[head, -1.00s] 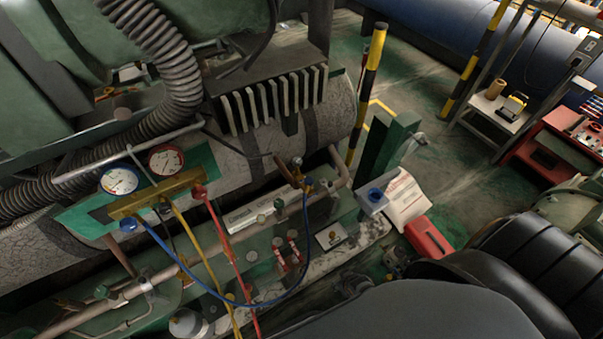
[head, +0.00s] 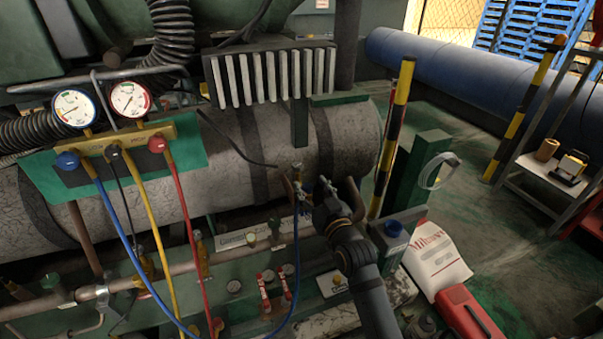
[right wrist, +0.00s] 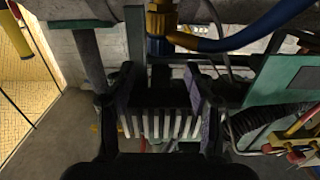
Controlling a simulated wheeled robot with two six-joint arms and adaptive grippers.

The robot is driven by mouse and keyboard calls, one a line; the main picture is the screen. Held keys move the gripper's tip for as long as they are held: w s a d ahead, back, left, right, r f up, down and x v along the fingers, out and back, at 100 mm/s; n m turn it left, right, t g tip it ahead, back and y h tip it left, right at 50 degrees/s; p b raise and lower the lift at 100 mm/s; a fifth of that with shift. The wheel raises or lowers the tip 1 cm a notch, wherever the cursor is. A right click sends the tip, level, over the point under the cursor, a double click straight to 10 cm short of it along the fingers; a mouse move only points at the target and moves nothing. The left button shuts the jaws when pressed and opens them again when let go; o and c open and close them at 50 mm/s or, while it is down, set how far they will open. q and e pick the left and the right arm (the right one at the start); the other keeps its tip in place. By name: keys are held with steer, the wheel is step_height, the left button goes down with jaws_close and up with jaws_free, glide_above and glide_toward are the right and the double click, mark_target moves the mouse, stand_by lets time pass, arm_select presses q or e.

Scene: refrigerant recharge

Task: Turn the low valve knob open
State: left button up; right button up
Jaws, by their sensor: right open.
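The low valve knob (head: 67,160) is the blue knob at the left end of the brass gauge manifold (head: 122,139), below the blue-rimmed gauge (head: 74,109). A red knob (head: 157,145) sits at the right end, below the red-rimmed gauge (head: 131,99). My right gripper (head: 320,189) is well to the right of the manifold, open beside the pipe fitting where the blue hose ends. In the right wrist view, the open jaws (right wrist: 160,82) are empty, with a brass and blue coupler (right wrist: 160,25) just beyond them. My left gripper is not in view.
Blue, yellow and red hoses hang below the manifold; the blue hose (head: 130,235) loops towards the fitting. A finned block (head: 270,75) stands above the grey cylinder (head: 225,150). A striped post (head: 393,130), a white bag (head: 437,260) and a red box (head: 468,315) are at right.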

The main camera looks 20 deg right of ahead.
mark_target(300, 168)
steer(key=w, duration=0.8)
steer(key=shift+w+a+f+b, duration=0.2)
steer(key=shift+w+b, duration=0.1)
steer(key=shift+w, duration=0.1)
steer(key=shift+r, duration=0.1)
jaws_close()
